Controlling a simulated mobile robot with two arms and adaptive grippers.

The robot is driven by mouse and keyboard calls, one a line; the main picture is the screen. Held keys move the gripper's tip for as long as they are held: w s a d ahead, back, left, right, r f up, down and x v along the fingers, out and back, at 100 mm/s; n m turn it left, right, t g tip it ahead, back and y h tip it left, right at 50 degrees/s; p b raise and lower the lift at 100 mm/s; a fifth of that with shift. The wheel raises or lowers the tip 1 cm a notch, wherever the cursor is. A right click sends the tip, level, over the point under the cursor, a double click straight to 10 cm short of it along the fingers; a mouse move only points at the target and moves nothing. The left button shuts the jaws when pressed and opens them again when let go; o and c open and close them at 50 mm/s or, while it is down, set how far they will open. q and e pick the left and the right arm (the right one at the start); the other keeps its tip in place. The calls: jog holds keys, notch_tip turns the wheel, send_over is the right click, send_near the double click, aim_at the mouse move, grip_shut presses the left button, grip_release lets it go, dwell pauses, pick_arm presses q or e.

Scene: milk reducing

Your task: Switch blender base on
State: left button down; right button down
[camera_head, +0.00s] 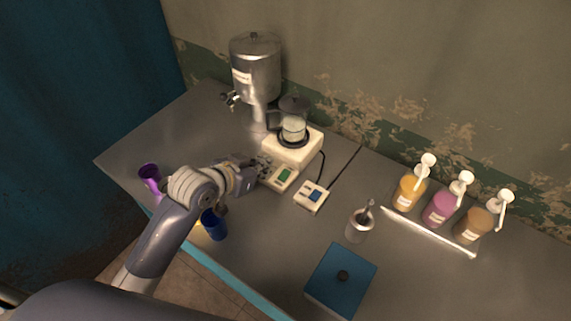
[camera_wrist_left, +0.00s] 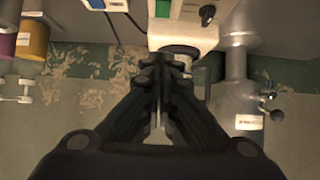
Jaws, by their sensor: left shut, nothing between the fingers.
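The white blender base (camera_head: 290,149) stands near the wall at the table's back, with a lidded glass jar (camera_head: 293,122) on top holding pale liquid. A white panel with a green display (camera_head: 282,176) is at its front. My left gripper (camera_head: 263,165) is shut and empty, with its fingertips close to the front left of the base. In the left wrist view my fingers (camera_wrist_left: 165,68) are together near the base (camera_wrist_left: 190,38); I cannot tell whether they touch it. My right gripper is not in view.
A metal tank (camera_head: 255,68) stands behind left. A box with a blue display (camera_head: 311,197) is right of the base. A purple cup (camera_head: 149,172) and blue cup (camera_head: 213,224) are near my arm. Pump bottles (camera_head: 440,205), a metal cup (camera_head: 357,228) and blue box (camera_head: 341,290) are right.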

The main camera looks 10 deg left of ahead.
pick_arm(q)
jog(key=p, duration=0.2)
send_over(283, 176)
jog(key=f, duration=0.6)
jog(key=shift+s, duration=0.2)
notch_tip(283, 176, down, 2)
jog(key=shift+f+p, duration=0.25)
jog(key=shift+p, duration=0.2)
jog(key=shift+w+f, duration=0.15)
jog(key=shift+f, duration=0.6)
